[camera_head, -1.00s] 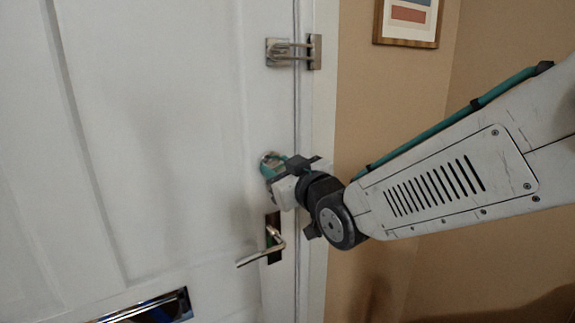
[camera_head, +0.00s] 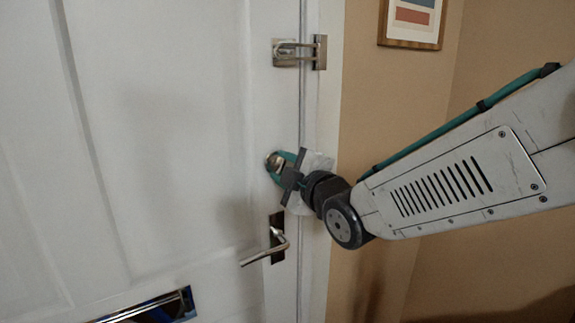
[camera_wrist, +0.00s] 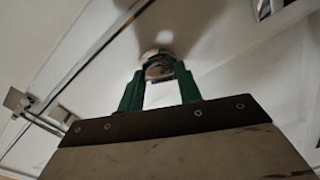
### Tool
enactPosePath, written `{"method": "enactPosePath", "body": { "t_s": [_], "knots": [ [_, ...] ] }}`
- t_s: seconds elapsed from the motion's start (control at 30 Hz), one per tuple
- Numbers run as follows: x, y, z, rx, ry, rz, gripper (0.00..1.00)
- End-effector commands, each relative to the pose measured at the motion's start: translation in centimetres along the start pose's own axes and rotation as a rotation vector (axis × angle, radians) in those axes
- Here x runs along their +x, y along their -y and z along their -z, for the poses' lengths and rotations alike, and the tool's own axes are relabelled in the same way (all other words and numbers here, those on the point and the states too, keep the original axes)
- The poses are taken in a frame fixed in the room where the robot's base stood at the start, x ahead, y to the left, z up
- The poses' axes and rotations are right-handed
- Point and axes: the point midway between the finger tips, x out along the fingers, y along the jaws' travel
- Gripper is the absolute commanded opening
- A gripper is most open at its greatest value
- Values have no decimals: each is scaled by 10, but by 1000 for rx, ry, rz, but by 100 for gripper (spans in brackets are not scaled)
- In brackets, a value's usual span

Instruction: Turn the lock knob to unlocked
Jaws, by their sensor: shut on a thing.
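The lock knob (camera_head: 273,161) is a small round metal knob on the white door (camera_head: 170,130), near its right edge and above the lever handle. My gripper (camera_head: 279,166) is at the knob, its green fingers shut on it. In the wrist view the knob (camera_wrist: 157,66) sits between the tips of the green fingers (camera_wrist: 158,76). The fingers hide part of the knob, and I cannot read its lock position.
A lever handle (camera_head: 266,255) sticks out just below my gripper. A metal swing-bar latch (camera_head: 300,52) sits higher on the door edge and frame. A letter slot (camera_head: 150,308) is low on the door. A framed picture (camera_head: 411,22) hangs on the tan wall.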

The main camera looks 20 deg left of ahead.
Motion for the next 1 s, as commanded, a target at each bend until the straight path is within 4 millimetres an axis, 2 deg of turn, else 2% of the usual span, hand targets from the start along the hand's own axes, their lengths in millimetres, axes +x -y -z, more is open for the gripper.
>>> {"method": "enactPosePath", "body": {
  "t_s": [0.2,0.5,1.0],
  "knots": [
    [0,-6,-3,-179,2,-11,12],
    [-1,-8,-5,-350,2,-14,12],
    [-4,-12,-5,-425,1,-20,12]
  ]
}}
